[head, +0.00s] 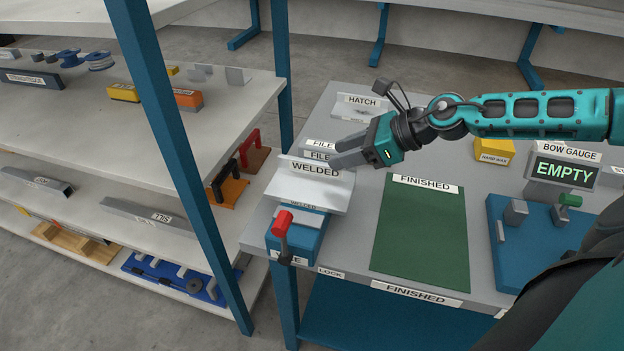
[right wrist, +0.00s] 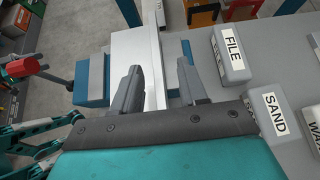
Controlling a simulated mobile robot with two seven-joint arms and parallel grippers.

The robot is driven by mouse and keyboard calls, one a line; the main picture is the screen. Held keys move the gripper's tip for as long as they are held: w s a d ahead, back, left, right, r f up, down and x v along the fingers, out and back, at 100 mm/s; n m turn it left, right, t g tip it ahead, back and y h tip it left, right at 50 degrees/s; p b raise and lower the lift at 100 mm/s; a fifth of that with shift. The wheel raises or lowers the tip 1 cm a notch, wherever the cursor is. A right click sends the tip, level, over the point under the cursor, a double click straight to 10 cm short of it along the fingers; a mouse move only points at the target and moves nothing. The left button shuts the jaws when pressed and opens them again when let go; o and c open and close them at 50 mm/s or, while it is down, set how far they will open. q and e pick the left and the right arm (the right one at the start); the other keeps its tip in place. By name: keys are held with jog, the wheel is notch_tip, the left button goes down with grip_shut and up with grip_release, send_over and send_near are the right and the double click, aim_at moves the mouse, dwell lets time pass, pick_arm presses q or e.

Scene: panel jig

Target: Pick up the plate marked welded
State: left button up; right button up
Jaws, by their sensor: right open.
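The pale plate marked WELDED (head: 305,190) stands tilted in the blue vise (head: 312,232) at the left edge of the grey table. In the right wrist view the plate (right wrist: 131,58) shows its face and a thin upright edge. My right gripper (head: 335,153) reaches in from the right, at the plate's upper edge. Its fingers (right wrist: 160,88) are open, one on each side of that edge, with a gap visible on the right side. Contact on the left side is unclear. The vise's red-knobbed handle (head: 283,219) points up.
Blocks labelled FILE (head: 320,143) stand just behind the plate, a HATCH stand (head: 360,101) farther back. A clear green mat marked FINISHED (head: 420,235) lies to the right. A blue bow gauge (head: 510,265) reads EMPTY. A blue shelf post (head: 190,180) rises on the left.

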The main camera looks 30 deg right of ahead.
aim_at(315, 162)
jog(key=shift+w+a+f+p, duration=0.15)
jog(key=shift+w+a+p, duration=0.25)
jog(key=shift+a, duration=0.1)
jog(key=p+x, duration=0.1)
jog(key=x, duration=0.2)
jog(key=shift+s+a, duration=0.1)
jog(key=shift+w+a+f, duration=0.2)
jog(key=shift+w+f, duration=0.05)
jog(key=shift+f, duration=0.15)
jog(key=shift+c, duration=0.3)
grip_shut()
jog(key=shift+r, duration=0.15)
